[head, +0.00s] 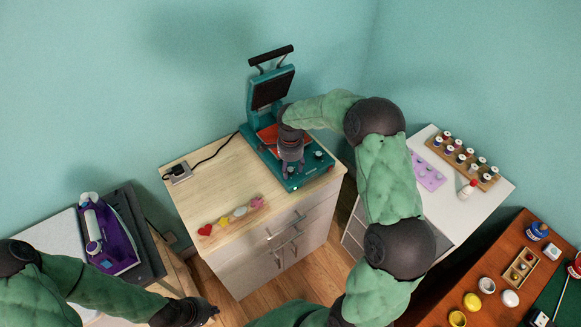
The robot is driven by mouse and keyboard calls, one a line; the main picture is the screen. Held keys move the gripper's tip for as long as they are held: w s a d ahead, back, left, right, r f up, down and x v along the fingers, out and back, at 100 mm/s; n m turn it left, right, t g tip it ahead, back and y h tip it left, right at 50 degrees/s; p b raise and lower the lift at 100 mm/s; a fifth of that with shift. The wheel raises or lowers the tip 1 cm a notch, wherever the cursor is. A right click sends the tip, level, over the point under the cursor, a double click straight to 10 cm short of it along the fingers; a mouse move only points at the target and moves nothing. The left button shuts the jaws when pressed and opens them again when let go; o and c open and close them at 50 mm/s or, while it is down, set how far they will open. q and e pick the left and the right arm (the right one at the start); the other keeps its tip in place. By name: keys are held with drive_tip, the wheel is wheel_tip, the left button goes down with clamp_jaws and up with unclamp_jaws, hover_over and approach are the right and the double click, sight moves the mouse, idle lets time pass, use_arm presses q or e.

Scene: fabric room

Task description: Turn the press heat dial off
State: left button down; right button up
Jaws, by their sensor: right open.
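The teal heat press (257,122) stands on the wooden-topped cabinet with its upper plate raised and tilted back. A red piece lies on its lower plate, partly hidden by my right arm. The front panel of the press carries a small dial (318,155) at its right and a small green light at its front edge. My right gripper (290,167) is over the front of the press, pointing down, open, close to the panel. Whether it touches a control there is hidden. My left gripper (208,312) is low at the bottom edge, away from the press; its fingers are unclear.
A power socket (178,172) with the press cable sits on the cabinet's left. Colourful shapes (231,214) lie along its front. A purple iron (108,236) stands on the left board. Paint pots (472,301) stand on the brown desk.

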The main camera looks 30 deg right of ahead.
clamp_jaws()
